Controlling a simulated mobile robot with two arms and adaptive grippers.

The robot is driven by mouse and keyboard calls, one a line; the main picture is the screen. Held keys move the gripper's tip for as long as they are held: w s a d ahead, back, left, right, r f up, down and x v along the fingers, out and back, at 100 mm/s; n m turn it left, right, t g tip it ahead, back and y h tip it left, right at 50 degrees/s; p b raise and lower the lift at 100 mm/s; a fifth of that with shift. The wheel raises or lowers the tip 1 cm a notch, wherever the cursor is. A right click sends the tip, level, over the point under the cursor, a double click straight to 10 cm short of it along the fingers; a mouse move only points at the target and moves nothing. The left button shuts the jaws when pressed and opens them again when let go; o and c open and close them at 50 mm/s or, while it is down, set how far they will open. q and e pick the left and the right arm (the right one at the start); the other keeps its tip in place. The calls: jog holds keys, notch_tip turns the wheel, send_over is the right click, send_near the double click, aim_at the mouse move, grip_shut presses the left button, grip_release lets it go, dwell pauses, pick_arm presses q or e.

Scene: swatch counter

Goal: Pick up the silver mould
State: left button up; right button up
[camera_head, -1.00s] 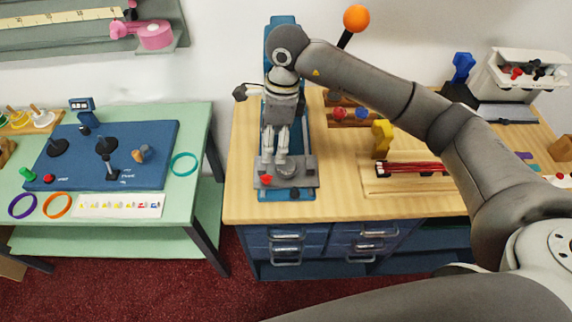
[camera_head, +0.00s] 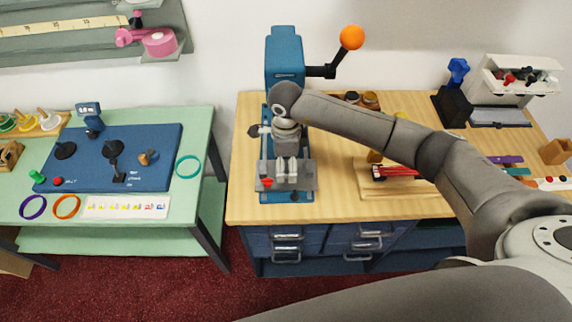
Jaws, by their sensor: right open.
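My right gripper (camera_head: 287,178) comes in from the right and points down over the grey plate (camera_head: 306,177) of the blue press. Its two fingers are apart, with a narrow gap between them. The fingers are low, right at the spot where a small round silver-grey piece, likely the silver mould, shows in the earlier view. That piece is now largely hidden by the fingers. I cannot tell whether they touch it. My left gripper is not in view.
The blue press (camera_head: 284,55) with an orange-knobbed lever (camera_head: 351,38) stands behind my gripper. A wooden tray (camera_head: 372,190) with red sticks lies to the right, partly under my arm. A green table (camera_head: 190,205) stands left across a gap. Bare wood lies beside the press.

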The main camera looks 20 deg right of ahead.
jog(key=shift+f, duration=0.45)
jog(key=c, duration=1.2)
jog(key=shift+c, duration=0.3)
jog(key=shift+r, duration=0.15)
jog(key=shift+r+b, duration=0.45)
jog(key=shift+b, duration=0.2)
jog(key=shift+s+a+r+b, duration=0.15)
jog(key=shift+r+b, duration=0.25)
jog(key=shift+r, duration=0.2)
jog(key=shift+w+a+r+b, duration=0.15)
jog(key=shift+r+b, duration=0.2)
jog(key=shift+r, duration=0.25)
jog(key=s+a+r+b, duration=0.5)
jog(key=s+a+r, duration=0.4)
jog(key=a, duration=0.1)
jog(key=shift+a+r, duration=0.15)
jog(key=shift+r, duration=0.1)
